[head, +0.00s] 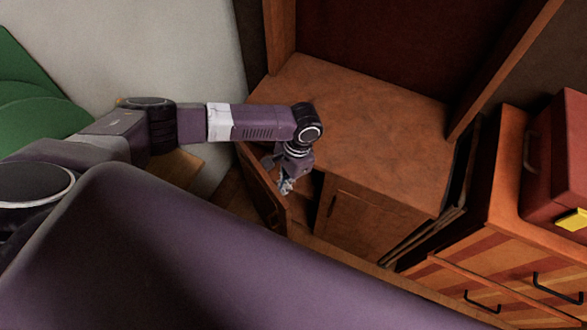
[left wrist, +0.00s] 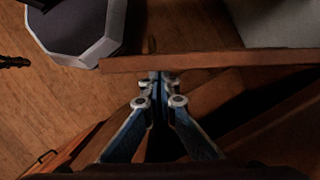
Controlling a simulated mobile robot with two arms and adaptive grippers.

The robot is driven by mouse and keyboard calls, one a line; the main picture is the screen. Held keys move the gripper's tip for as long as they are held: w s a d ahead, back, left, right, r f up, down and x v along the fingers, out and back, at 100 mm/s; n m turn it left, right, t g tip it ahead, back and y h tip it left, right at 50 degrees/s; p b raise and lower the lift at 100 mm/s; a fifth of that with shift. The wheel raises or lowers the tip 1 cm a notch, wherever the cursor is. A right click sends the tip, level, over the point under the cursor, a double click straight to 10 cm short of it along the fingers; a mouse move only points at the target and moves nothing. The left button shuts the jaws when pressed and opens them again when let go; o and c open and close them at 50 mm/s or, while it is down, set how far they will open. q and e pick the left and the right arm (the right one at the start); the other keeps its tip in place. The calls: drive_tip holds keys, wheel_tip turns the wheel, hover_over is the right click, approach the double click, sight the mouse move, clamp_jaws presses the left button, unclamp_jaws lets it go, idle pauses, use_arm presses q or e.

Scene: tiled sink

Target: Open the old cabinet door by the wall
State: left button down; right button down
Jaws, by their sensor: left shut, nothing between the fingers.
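The old wooden cabinet (head: 365,125) stands by the wall. Its left door (head: 262,190) stands swung outward, with a dark gap between it and the cabinet. Its right door (head: 365,222) is closed and has a small handle (head: 332,206). My left gripper (head: 286,186) is shut and empty, pointing down at the gap beside the left door's inner side. In the left wrist view, the shut fingertips (left wrist: 159,78) are close to the door's top edge (left wrist: 215,60); I cannot tell whether they touch. My right gripper is out of view.
A striped drawer unit (head: 480,275) and a red case (head: 560,165) stand at the right. Flat panels (head: 425,235) lean between the cabinet and drawers. A pale wall (head: 180,50) rises behind my left arm. Wooden floor (left wrist: 45,110) shows in the left wrist view.

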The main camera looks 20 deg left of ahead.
use_arm(q)
drive_tip(key=s+a+m+t+p, duration=0.1)
drive_tip(key=s+a+m+p, duration=0.4)
drive_tip(key=a, duration=0.6)
drive_tip(key=s+a+m+t+y+p, duration=0.1)
drive_tip(key=s+a+m+p, duration=0.5)
drive_tip(key=s+a, duration=0.3)
drive_tip(key=shift+s+a, duration=0.3)
drive_tip(key=shift+a, duration=0.65)
drive_tip(key=shift+r+p, duration=0.15)
drive_tip(key=shift+p, duration=0.25)
